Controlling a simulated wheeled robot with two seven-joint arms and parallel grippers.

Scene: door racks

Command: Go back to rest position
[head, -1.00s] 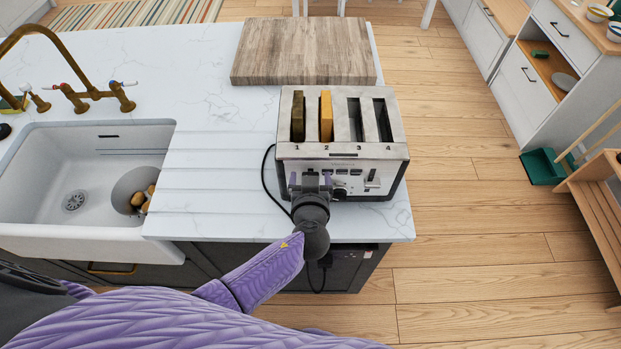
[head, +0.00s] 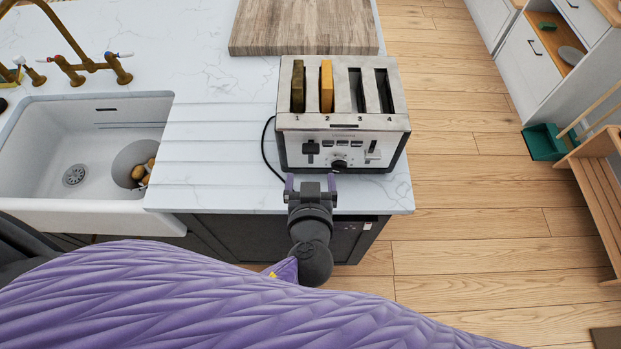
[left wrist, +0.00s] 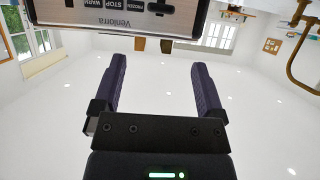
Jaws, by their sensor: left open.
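My left gripper (head: 311,183) is open and empty, just in front of the toaster at the counter's front edge. Its two purple fingers (left wrist: 156,85) stand apart in the left wrist view with nothing between them. The steel toaster (head: 343,140) stands on the counter with slots numbered 1 to 4. A dark slice (head: 298,87) is in slot 1 and a golden slice (head: 326,87) is in slot 2; slots 3 and 4 look empty. The toaster's front panel (left wrist: 120,12) shows at the top of the left wrist view. My right gripper is not in view.
The white counter (head: 215,130) has a wooden board (head: 305,25) behind the toaster and a sink (head: 45,150) at left with potato-like items (head: 143,172). A black cord (head: 265,150) lies beside the toaster. Wooden floor (head: 460,190) is open to the right, before a wooden rack (head: 600,185).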

